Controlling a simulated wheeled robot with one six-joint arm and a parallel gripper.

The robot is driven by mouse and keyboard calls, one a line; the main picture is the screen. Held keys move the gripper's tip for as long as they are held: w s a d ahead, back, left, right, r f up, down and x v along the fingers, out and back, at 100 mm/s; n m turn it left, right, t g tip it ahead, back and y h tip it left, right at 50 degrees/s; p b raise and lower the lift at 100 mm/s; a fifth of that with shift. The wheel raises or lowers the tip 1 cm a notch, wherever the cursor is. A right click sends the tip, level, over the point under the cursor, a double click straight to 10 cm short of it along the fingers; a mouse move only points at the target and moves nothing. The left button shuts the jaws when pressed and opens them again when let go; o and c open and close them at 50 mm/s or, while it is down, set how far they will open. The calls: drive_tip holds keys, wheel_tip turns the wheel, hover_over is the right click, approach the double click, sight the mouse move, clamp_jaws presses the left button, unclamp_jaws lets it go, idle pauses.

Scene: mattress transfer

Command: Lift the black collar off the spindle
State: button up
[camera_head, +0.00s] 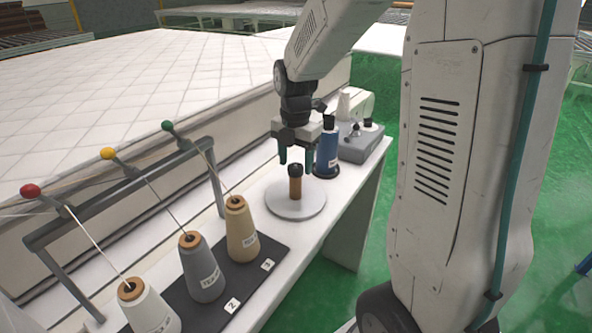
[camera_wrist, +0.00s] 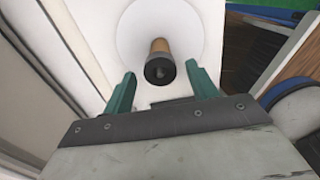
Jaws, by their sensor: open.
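The black collar (camera_head: 296,169) sits on top of the brown spindle (camera_head: 295,188), which stands upright on a round white plate (camera_head: 312,207). My gripper (camera_head: 297,160) is open and empty, with its teal fingers pointing down at about the collar's height or just above it. In the wrist view the collar (camera_wrist: 160,70) shows as a dark ring between and beyond the two fingertips of my gripper (camera_wrist: 163,84). The spindle (camera_wrist: 160,46) and the white plate (camera_wrist: 150,14) show behind it. I cannot tell whether a finger touches the collar.
A blue cone with a black top (camera_head: 327,150) stands close right of my gripper. A grey machine (camera_head: 360,144) is behind it. Three thread cones, white (camera_head: 150,308), grey (camera_head: 202,270) and tan (camera_head: 241,232), stand on a black mat (camera_head: 262,252) at front left. A mattress (camera_head: 150,90) lies behind.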

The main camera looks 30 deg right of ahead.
drive_tip(key=shift+f, duration=0.55)
drive_tip(key=c, duration=1)
drive_tip(key=shift+r, duration=0.1)
drive_tip(key=shift+r, duration=0.5)
drive_tip(key=s+a+r, duration=0.2)
drive_tip(key=s+a, duration=0.1)
drive_tip(key=s, duration=0.4)
drive_tip(key=s+a+r, duration=0.1)
drive_tip(key=s+a, duration=0.2)
drive_tip(key=s, duration=0.4)
drive_tip(key=shift+s+r, duration=0.4)
drive_tip(key=shift+a, duration=0.1)
